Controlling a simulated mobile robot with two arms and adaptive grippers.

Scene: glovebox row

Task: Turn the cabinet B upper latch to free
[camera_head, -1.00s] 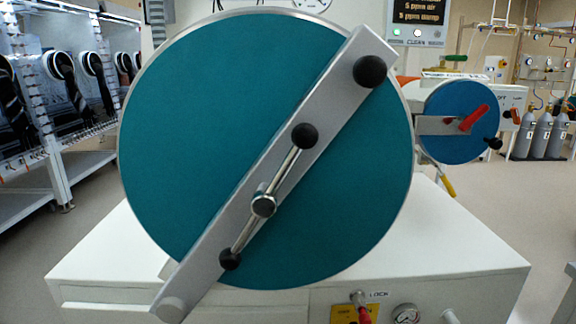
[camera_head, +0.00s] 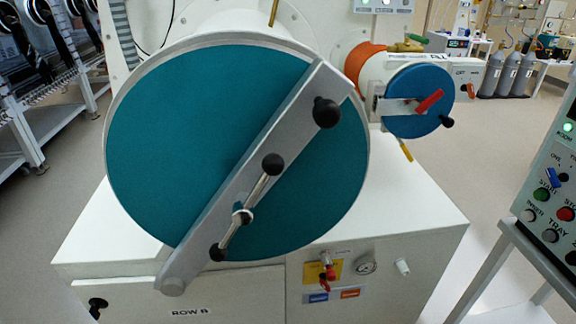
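A white cabinet labelled ROW B (camera_head: 190,312) stands in front of me. A large teal round door (camera_head: 190,120) with a diagonal grey bar (camera_head: 250,170) and a black-knobbed handle (camera_head: 243,215) is at its top. Below to the right, a small red-handled lever (camera_head: 327,272) hangs on a yellow plate. Its label is too small to read now. A black knob (camera_head: 97,304) sits at the lower left front. I cannot tell which part is the upper latch. Neither of my grippers is in view.
A smaller blue round door (camera_head: 415,112) with a red handle is behind to the right. A control panel (camera_head: 555,190) on a stand is at the right edge. Floor shows between cabinet and stand.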

